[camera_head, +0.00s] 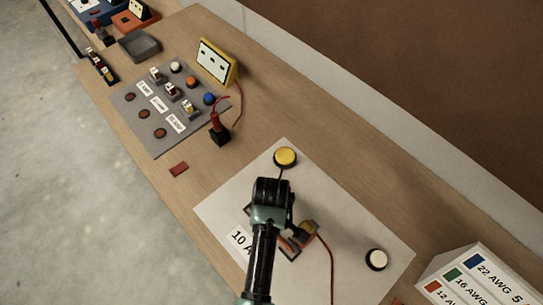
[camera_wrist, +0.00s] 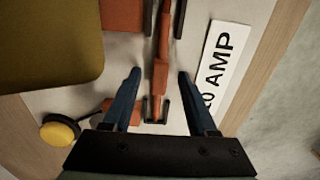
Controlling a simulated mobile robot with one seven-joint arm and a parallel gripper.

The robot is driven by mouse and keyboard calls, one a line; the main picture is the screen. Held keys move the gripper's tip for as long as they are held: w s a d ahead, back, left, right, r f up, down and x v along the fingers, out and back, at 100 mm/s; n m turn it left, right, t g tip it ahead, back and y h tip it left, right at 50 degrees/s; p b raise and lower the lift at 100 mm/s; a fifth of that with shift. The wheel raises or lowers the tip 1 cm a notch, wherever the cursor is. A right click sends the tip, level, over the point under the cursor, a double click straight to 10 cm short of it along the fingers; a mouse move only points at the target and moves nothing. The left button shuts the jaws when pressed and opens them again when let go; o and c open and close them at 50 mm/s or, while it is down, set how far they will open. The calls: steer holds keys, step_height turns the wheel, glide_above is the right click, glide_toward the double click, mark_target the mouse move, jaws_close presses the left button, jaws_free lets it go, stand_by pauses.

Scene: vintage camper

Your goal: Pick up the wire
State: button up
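A thin red wire (camera_head: 331,262) runs over the white board (camera_head: 345,225) from the parts beside my gripper to the lower picture edge. In the wrist view, a red-orange rod-like piece (camera_wrist: 161,72), perhaps part of the wire, runs lengthwise above the board, with its near end at a small black forked holder (camera_wrist: 153,112). My gripper (camera_wrist: 159,74) is open, with one blue finger on each side of this piece and a gap on both sides. In the head view, my arm hides most of this spot.
A mustard block (camera_wrist: 50,45) is close left of my gripper. A yellow button (camera_head: 285,157) and a white button (camera_head: 376,259) sit on the board.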

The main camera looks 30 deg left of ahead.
jaws_close()
steer(key=shift+r, duration=0.1)
step_height(320, 180, up, 18)
steer(key=p, duration=0.5)
steer(key=shift+p, duration=0.35)
